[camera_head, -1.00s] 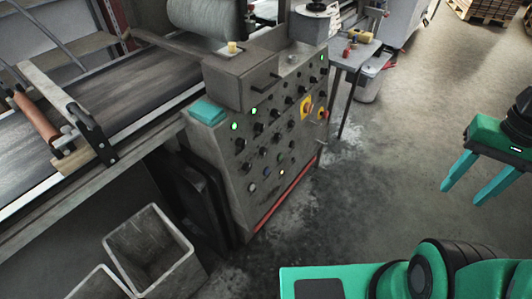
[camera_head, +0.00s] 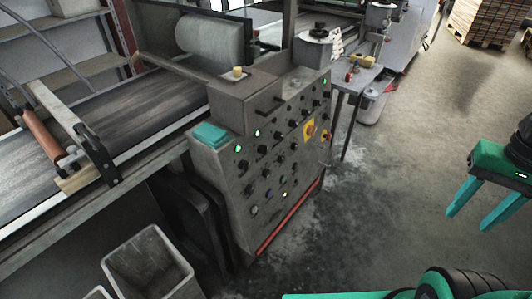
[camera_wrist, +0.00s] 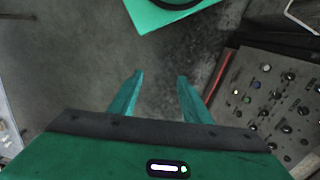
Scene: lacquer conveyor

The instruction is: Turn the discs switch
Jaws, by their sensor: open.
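The grey control panel (camera_head: 238,180) of the conveyor machine stands left of centre in the head view, with rows of black knobs, lit green lamps and a yellow-and-red switch (camera_head: 310,129). Which knob is the discs switch cannot be told; the labels are too small to read. The panel also shows at the right of the wrist view (camera_wrist: 240,65). My gripper (camera_head: 466,222) is at the right edge of the head view, well apart from the panel. Its two teal fingers are spread and empty, and they show over bare floor in the wrist view (camera_wrist: 160,78).
The conveyor belt (camera_head: 130,110) runs left of the panel. Grey bins (camera_head: 150,262) stand on the floor at the lower left. A small table (camera_head: 358,78) with a bin below stands behind the panel. The concrete floor (camera_head: 400,170) between panel and gripper is clear.

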